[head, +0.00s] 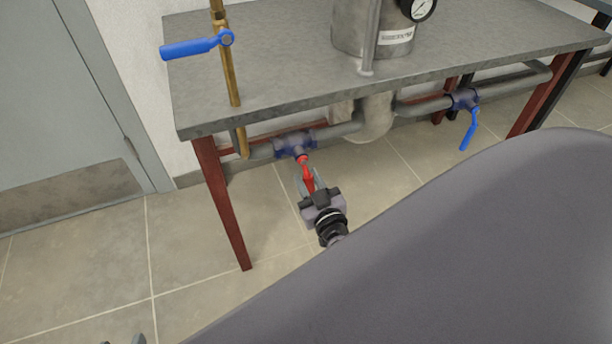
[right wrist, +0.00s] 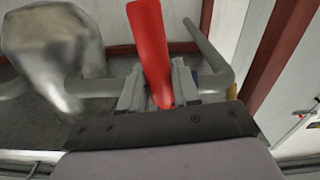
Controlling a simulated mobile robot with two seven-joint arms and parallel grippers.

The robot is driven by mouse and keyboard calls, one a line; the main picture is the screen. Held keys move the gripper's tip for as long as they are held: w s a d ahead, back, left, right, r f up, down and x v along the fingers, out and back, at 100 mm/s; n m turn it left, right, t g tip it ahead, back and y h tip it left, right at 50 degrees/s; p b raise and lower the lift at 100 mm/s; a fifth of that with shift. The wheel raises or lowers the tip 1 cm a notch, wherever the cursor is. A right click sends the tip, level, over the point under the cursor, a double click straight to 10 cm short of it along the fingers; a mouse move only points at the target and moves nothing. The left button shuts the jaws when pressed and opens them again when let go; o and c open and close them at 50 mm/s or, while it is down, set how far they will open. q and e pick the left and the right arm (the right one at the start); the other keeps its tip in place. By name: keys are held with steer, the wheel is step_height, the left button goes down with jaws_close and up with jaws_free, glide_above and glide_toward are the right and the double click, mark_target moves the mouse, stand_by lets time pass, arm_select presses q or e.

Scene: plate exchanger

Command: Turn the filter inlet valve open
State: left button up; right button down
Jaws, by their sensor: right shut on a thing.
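A valve with a blue body (head: 295,143) sits in the pipe under the left side of the table. Its red lever handle (head: 306,174) points down and toward me, out across the line of the pipe. My right gripper (head: 309,186) is shut on this red handle. In the right wrist view the red handle (right wrist: 150,40) stands between the two grey fingers of my right gripper (right wrist: 158,90). The valve body is mostly hidden in that view. Two small grey tips at the bottom left edge of the head view look like my left gripper (head: 122,341), almost wholly cut off.
A grey table (head: 270,80) with red legs stands over the pipe, carrying a metal vessel (head: 372,28) with a gauge (head: 418,8). A blue lever (head: 190,48) sits on a brass pipe; another blue-handled valve (head: 468,128) is at right. Tiled floor is clear at left.

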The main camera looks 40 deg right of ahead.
arm_select(q)
steer(key=s+a+f+n+g+y+p, duration=0.1)
steer(key=s+a+y+p, duration=0.15)
steer(key=a+p, duration=0.35)
step_height(320, 180, up, 7)
steer(key=d+p, duration=0.1)
steer(key=p, duration=0.8)
steer(key=shift+s+r+h, duration=0.15)
steer(key=shift+r+h, duration=0.05)
steer(key=shift+h, duration=0.25)
arm_select(e)
steer(key=s+d+r+n, duration=0.1)
steer(key=d+r+n, duration=0.4)
steer(key=n, duration=1.1)
steer(key=shift+d+r+n, duration=0.25)
steer(key=shift+r+n, duration=0.05)
steer(key=shift+r, duration=0.4)
arm_select(q)
steer(key=shift+d+r, duration=0.1)
arm_select(e)
steer(key=c, duration=0.9)
jaws_free()
steer(key=shift+a, duration=0.1)
steer(key=shift+s, duration=0.1)
